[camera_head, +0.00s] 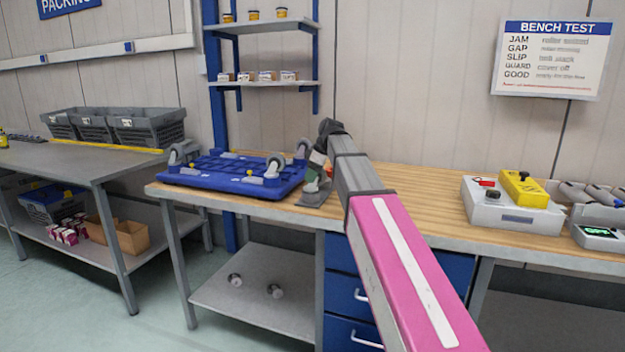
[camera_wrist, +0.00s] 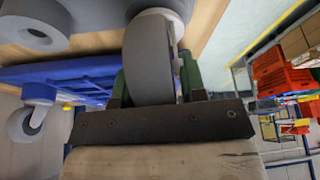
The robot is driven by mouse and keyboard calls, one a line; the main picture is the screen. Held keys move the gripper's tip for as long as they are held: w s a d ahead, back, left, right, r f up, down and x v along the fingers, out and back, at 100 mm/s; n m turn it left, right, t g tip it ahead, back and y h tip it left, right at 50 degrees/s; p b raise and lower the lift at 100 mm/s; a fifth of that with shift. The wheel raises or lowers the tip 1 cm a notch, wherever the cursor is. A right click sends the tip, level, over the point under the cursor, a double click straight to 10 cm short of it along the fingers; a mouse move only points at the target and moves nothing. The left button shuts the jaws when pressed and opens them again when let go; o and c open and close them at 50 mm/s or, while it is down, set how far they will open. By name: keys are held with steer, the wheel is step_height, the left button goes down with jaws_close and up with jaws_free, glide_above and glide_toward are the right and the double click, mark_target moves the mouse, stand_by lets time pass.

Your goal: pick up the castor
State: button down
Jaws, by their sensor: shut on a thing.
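A blue dolly (camera_head: 228,181) lies wheels up on the wooden bench, with grey castors (camera_head: 274,167) at its corners. My gripper (camera_head: 319,178) is at the dolly's right end. In the wrist view its green fingers (camera_wrist: 155,88) are shut on a grey castor wheel (camera_wrist: 148,55), one finger on each side. The dolly (camera_wrist: 75,75) shows beside it, with another castor (camera_wrist: 38,105) at lower left. The held castor's base is mostly hidden, and I cannot tell whether it touches the bench or the dolly.
A grey box with a yellow unit (camera_head: 522,188) stands on the bench at right. Two loose castors lie on the lower shelf (camera_head: 255,298). Shelves on a blue post (camera_head: 212,110) rise behind the dolly. The bench middle, right of my arm, is clear.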

steer(key=r, duration=0.4)
steer(key=shift+a+r, duration=0.1)
steer(key=shift+a, duration=0.25)
steer(key=s+a+r, duration=0.3)
steer(key=a+r, duration=0.3)
steer(key=a, duration=0.4)
steer(key=shift+a+r, duration=0.15)
steer(key=shift+a, duration=0.15)
